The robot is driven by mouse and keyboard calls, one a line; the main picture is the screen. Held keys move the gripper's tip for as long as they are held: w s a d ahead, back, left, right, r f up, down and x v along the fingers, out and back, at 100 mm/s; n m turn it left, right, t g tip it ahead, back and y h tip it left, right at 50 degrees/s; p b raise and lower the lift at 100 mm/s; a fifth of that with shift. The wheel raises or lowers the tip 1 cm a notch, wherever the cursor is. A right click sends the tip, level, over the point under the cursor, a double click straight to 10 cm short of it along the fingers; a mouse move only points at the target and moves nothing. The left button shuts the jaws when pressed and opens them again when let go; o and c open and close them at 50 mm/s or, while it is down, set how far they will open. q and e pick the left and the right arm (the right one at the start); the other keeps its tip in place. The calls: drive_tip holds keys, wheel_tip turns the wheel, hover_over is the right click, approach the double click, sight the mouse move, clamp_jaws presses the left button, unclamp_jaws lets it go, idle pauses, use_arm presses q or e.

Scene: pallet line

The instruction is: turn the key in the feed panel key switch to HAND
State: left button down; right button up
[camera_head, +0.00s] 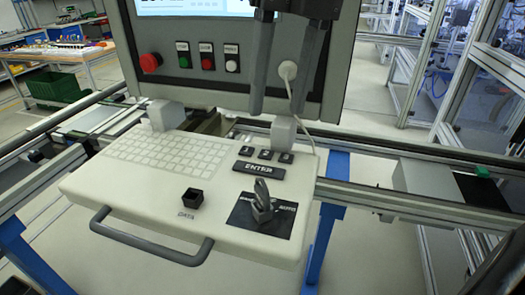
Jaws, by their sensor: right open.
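The key switch (264,213) sits on a black label plate (284,219) at the right front of the pale feed panel (130,193). A grey key (262,190) stands up out of the switch, its top leaning slightly left. White words flank the switch on the plate, too small to read surely. My right gripper (277,108) hangs from the top, its two dark fingers open and empty. In the picture its fingertips are above the key and apart from it. My left gripper is not in view.
A black ENTER bar (259,171) and small black buttons lie just behind the switch. A black square knob (192,198) is left of it. A grey handle (150,243) runs along the front edge. A screen box with a red stop button (150,63) rises behind.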

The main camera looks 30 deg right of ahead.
sight(262, 189)
drive_tip(key=f, duration=0.4)
drive_tip(key=a+f, duration=0.1)
drive_tip(key=f, duration=0.7)
drive_tip(key=shift+w+a, duration=0.2)
drive_tip(key=shift+a, duration=0.2)
drive_tip(key=shift+a+f, duration=0.1)
drive_tip(key=shift+f, duration=0.35)
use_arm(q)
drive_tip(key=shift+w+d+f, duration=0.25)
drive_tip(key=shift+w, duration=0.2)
use_arm(e)
clamp_jaws()
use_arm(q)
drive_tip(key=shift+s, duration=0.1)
